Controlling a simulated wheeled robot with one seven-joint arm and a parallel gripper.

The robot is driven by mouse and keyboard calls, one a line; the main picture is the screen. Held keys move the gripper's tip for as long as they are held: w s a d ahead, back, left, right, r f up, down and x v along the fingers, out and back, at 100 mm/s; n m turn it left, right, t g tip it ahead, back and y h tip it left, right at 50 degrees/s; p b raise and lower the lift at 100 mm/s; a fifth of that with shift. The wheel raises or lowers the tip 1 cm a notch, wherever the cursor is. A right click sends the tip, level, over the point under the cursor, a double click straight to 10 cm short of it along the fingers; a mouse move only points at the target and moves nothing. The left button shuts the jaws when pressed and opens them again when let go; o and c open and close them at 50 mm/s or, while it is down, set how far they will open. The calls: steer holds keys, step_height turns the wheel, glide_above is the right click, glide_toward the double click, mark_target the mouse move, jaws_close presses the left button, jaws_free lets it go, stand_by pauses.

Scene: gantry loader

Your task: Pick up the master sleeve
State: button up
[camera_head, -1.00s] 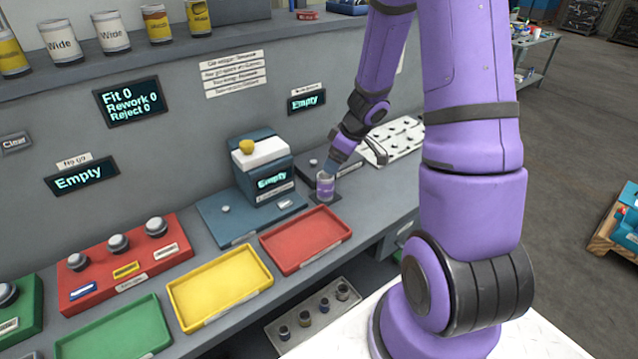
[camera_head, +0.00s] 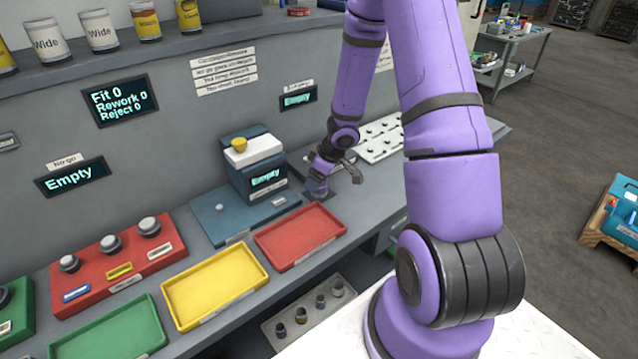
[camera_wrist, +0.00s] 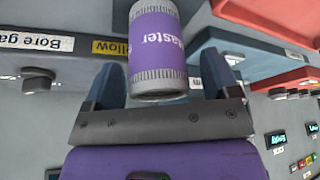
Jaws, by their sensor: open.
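The master sleeve (camera_wrist: 156,48) is a cylinder with knurled grey ends and a purple band lettered "aster". In the wrist view it is between the two blue-grey fingers of my gripper (camera_wrist: 161,75), with a gap visible on each side. My gripper is open. In the head view my gripper (camera_head: 317,185) is low over the bench, right of the blue gauge block, at the small dark pad (camera_head: 318,197). There the fingers and wrist largely hide the sleeve.
The blue gauge block (camera_head: 258,165), reading "Empty", stands close left of my gripper. A red tray (camera_head: 300,237) and yellow tray (camera_head: 214,286) lie in front. A white board with dark holes (camera_head: 380,138) lies behind right.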

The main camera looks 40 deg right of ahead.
steer(key=shift+w+f, duration=0.2)
steer(key=shift+f, duration=0.3)
steer(key=shift+c, duration=0.3)
steer(key=c, duration=1.2)
steer(key=shift+a+r, duration=0.1)
steer(key=shift+r, duration=0.05)
